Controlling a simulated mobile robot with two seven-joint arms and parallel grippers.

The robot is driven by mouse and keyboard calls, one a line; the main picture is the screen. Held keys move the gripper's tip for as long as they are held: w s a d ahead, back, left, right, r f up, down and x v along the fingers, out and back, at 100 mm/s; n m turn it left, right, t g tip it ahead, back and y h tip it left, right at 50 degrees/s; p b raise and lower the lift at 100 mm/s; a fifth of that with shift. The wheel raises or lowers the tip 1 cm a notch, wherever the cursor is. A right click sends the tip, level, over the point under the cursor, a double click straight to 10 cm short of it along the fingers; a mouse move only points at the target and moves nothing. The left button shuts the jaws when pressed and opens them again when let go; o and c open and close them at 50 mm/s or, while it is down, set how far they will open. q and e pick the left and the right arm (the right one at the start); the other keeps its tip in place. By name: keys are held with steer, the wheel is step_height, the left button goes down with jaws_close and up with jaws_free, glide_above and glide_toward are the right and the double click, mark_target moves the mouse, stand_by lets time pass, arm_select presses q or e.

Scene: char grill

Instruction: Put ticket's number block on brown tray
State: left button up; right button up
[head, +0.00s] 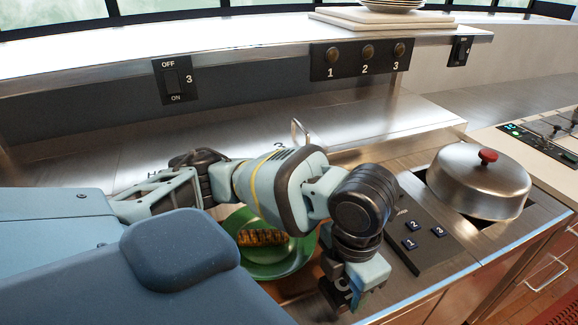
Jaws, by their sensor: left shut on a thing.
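Several dark blue blocks with white numbers stand on a dark board at the right of the counter: block 1 (410,243), block 2 (414,226) and block 3 (438,230). My left gripper (346,300) points down at the front of the counter, left of that board. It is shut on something. A dark surface with a white mark (343,286) shows at its fingers; I cannot tell whether this is the held thing. A reddish-brown surface (298,284) shows beside my wrist, mostly hidden; I cannot tell if it is the brown tray. No ticket is readable. My right gripper is out of view.
A green plate (290,262) with grilled food (262,238) lies partly behind my left arm. A metal lid with a red knob (480,180) covers the right of the counter. A shelf with switches (175,80) and knobs (367,52) runs above.

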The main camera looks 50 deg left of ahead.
arm_select(q)
steer(key=shift+m, duration=0.4)
steer(key=w+a, duration=0.3)
steer(key=w, duration=0.1)
steer(key=w+a+f, duration=0.1)
steer(key=w+a, duration=0.2)
steer(key=w, duration=0.1)
steer(key=w+a, duration=0.3)
steer(key=w, duration=0.1)
steer(key=shift+w+a+f+b, duration=0.15)
steer(key=shift+w+f+b, duration=0.1)
steer(key=shift+b, duration=0.1)
steer(key=shift+w+a+f, duration=0.1)
steer(key=shift+w+f, duration=0.05)
steer(key=shift+f, duration=1.6)
steer(key=shift+f, duration=0.15)
steer(key=o, duration=1)
steer(key=shift+o, duration=0.2)
step_height(320, 180, up, 12)
steer(key=shift+p, duration=0.35)
